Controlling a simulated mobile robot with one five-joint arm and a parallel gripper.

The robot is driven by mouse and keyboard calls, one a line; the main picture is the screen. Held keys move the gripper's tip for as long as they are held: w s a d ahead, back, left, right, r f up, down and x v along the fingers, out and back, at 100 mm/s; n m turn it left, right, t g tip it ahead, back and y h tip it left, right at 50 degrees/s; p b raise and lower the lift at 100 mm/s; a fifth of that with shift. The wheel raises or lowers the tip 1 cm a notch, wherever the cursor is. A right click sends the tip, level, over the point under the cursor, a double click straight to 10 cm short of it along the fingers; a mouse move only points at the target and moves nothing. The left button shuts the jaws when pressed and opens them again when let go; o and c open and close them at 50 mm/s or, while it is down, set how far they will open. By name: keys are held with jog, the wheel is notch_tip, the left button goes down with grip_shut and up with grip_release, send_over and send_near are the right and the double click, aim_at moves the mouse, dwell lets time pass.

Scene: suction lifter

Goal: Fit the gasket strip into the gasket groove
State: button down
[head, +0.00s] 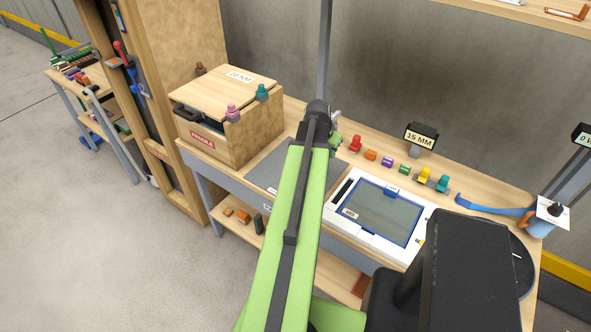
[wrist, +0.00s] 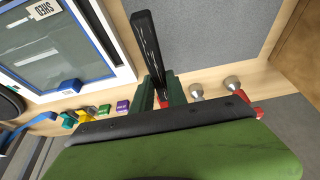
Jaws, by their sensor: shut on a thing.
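In the wrist view my gripper (wrist: 159,88) has dark green fingers shut on a black strip (wrist: 146,42), which I take for the gasket strip. The strip points away from the fingers over the grey mat (wrist: 220,30), beside the white-framed panel. The white frame (head: 378,238) holds a blue-edged glass pane (head: 382,215). A dark slot (head: 343,189) runs along the frame's left side in the head view and may be the gasket groove. In the head view my green arm hides most of my gripper (head: 335,141) and the strip.
A row of coloured pieces, including a red one (head: 355,144) and a yellow one (head: 424,174), stands behind the frame near a "15 MM" sign (head: 421,138). A wooden box (head: 230,120) stands left. A blue tool (head: 490,207) lies right.

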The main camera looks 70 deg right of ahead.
jog(key=w+f+b, duration=0.2)
jog(key=w, duration=0.1)
jog(key=w+d+f+b, duration=0.1)
jog(key=w+f+b, duration=0.1)
jog(key=w, duration=0.2)
jog(key=w+d+f+b, duration=0.1)
jog(key=w+f+b, duration=0.1)
jog(key=w+f, duration=0.1)
jog(key=shift+w+b, duration=0.35)
jog(key=shift+w, duration=0.4)
notch_tip(320, 180, down, 4)
jog(key=b, duration=0.4)
jog(key=shift+f, duration=0.15)
jog(key=shift+r, duration=0.2)
jog(key=shift+f, duration=0.15)
jog(key=c, duration=1.3)
grip_release()
jog(key=shift+s, duration=0.1)
